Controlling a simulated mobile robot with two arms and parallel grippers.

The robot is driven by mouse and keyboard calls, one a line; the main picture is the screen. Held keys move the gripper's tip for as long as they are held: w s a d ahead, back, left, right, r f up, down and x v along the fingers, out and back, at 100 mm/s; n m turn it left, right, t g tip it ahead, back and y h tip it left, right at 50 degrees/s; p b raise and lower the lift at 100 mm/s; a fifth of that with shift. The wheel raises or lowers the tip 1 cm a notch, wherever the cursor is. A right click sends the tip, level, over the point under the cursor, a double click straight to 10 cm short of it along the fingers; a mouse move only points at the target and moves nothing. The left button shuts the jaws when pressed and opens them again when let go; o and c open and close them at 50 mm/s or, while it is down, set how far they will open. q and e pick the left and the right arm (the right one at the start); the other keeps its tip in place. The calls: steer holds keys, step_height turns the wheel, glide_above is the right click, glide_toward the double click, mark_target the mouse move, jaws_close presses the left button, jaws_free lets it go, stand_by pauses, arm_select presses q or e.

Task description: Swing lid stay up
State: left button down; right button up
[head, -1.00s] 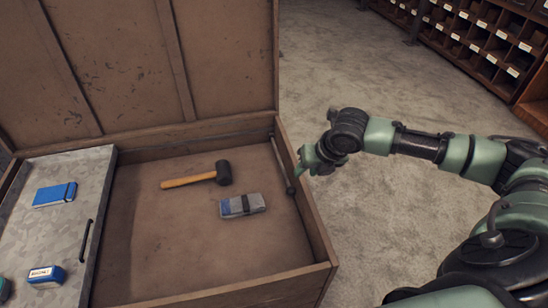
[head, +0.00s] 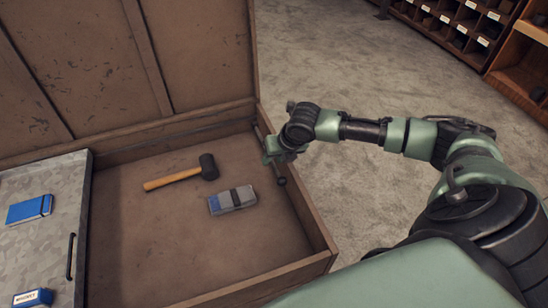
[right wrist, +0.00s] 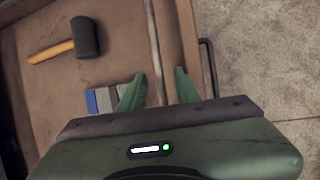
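The lid stay (head: 281,178) is a thin dark rod with a round knob end, lying low along the inside of the chest's right wall. It shows as a rod in the right wrist view (right wrist: 154,45). The chest lid (head: 100,60) stands open at the back. My right gripper (head: 272,156) is above the stay near the right wall, and hides part of the rod. In the right wrist view its two green fingers (right wrist: 158,88) are apart, with the rod running between them. I cannot tell whether either finger touches it. My left gripper is out of view.
In the chest (head: 322,240) lie a mallet (head: 208,167) and a grey-blue block (head: 232,200). A grey tray (head: 50,240) at left carries a blue notebook (head: 30,209) and a small blue box (head: 33,298). A handle (right wrist: 208,65) sits outside the right wall. Shelves stand behind.

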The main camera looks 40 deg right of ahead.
jaws_close()
stand_by(1.4)
